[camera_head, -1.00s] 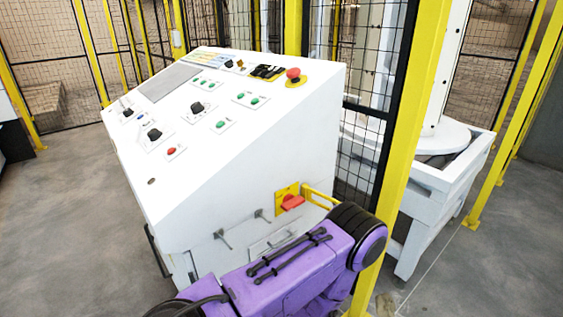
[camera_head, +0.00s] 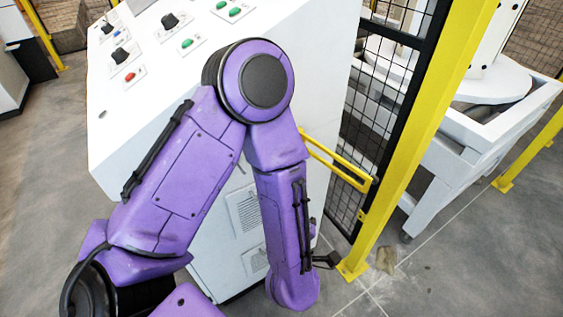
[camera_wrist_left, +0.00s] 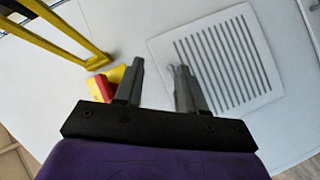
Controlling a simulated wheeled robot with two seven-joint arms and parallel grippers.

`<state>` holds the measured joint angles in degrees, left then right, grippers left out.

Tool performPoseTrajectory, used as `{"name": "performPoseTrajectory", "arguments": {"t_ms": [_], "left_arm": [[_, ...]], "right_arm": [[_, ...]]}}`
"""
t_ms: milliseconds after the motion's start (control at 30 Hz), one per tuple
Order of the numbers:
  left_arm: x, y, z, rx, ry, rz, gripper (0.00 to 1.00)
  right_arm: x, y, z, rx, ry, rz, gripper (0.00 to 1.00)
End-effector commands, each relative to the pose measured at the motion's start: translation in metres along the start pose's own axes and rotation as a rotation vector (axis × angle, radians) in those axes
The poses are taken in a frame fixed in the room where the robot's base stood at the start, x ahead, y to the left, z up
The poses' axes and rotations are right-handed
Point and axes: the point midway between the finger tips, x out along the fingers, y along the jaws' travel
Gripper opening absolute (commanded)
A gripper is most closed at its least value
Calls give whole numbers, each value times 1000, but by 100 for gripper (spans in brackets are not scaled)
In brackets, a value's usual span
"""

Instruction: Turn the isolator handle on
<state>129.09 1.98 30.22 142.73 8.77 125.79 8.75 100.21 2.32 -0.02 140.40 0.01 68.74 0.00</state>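The isolator shows in the left wrist view as a yellow plate (camera_wrist_left: 117,73) with a red handle (camera_wrist_left: 104,88) on the white cabinet side. It lies left of my left gripper (camera_wrist_left: 158,66), partly behind the left-hand finger. The fingers are apart with nothing between them, pointing towards the white panel. I cannot tell whether that finger touches the handle. In the head view my purple left arm hides the isolator, and the gripper cannot be made out. My right gripper is in neither view.
The white control cabinet (camera_head: 140,142) has buttons and knobs on its sloped top. A yellow bracket (camera_head: 340,160) sticks out beside my forearm, near a yellow fence post (camera_head: 420,130). A slotted vent (camera_wrist_left: 228,62) lies right of the fingers in the wrist view.

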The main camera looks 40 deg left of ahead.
Motion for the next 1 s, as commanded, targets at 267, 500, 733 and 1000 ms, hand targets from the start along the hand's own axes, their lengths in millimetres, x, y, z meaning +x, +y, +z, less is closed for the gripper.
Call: {"name": "performPoseTrajectory", "arguments": {"t_ms": [267,500,733,1000], "left_arm": [[-49,70,-46,-523,277,174,39],[-11,75,-62,-539,286,174,39],[33,81,-76,-535,282,175,39],[48,81,-79,-532,278,177,39]], "right_arm": [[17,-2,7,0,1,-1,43],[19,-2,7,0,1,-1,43],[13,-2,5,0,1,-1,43],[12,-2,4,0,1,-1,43]]}}
